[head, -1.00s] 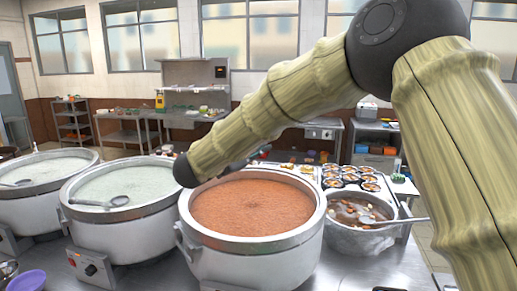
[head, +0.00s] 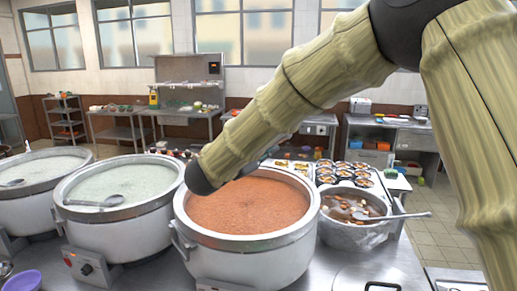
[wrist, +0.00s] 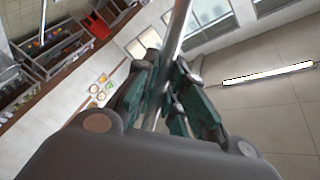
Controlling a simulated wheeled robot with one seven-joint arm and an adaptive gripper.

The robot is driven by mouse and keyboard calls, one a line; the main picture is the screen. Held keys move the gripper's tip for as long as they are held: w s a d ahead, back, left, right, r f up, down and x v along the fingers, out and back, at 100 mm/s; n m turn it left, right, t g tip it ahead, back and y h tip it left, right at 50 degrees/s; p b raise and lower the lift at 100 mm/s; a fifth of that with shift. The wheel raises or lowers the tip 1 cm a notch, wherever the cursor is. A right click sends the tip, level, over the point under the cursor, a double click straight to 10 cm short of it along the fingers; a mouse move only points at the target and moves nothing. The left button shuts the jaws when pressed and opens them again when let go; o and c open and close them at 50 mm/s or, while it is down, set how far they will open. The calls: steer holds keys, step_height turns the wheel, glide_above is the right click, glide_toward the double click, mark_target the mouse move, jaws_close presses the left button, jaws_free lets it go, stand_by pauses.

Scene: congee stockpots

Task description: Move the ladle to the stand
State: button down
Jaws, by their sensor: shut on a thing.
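In the wrist view, my gripper (wrist: 160,88) has its green fingers closed around a shiny metal rod (wrist: 178,30), which looks like the ladle's handle. The rod runs up out of the top of the picture, so its bowl cannot be made out. In the head view my arm's end is above the back left rim of the orange congee pot (head: 250,212), and the gripper is mostly hidden behind it. I cannot pick out the stand in either view.
Other ladles rest in the pale congee pot (head: 130,180), the far-left pot (head: 40,170) and the bowl of soup (head: 352,206), whose handle sticks out right. Several small filled cups (head: 345,172) sit behind the bowl. Clear steel counter (head: 345,262) lies in front of it.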

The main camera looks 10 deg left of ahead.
steer(key=shift+s+d+n+y, duration=0.5)
steer(key=shift+s+d+y, duration=0.55)
steer(key=shift+d, duration=1.55)
step_height(320, 180, down, 6)
steer(key=b, duration=0.2)
steer(key=shift+s+t+b, duration=0.15)
steer(key=shift+t+b, duration=0.2)
steer(key=shift+t, duration=0.05)
steer(key=shift+d+f, duration=0.1)
steer(key=shift+f+b, duration=0.5)
steer(key=shift+f, duration=0.1)
steer(key=shift+r+g+h+p, duration=0.15)
steer(key=shift+g+h+p, duration=0.1)
steer(key=shift+g+p, duration=0.2)
steer(key=shift+s+a+f+m+g+h+p, duration=0.1)
steer(key=shift+f+m+g+h+p, duration=0.05)
steer(key=shift+m+g+p, duration=0.55)
steer(key=shift+s+a+f+m+g+h+p, duration=0.1)
steer(key=shift+m+g+h+p, duration=0.05)
steer(key=shift+m+g+p, duration=0.55)
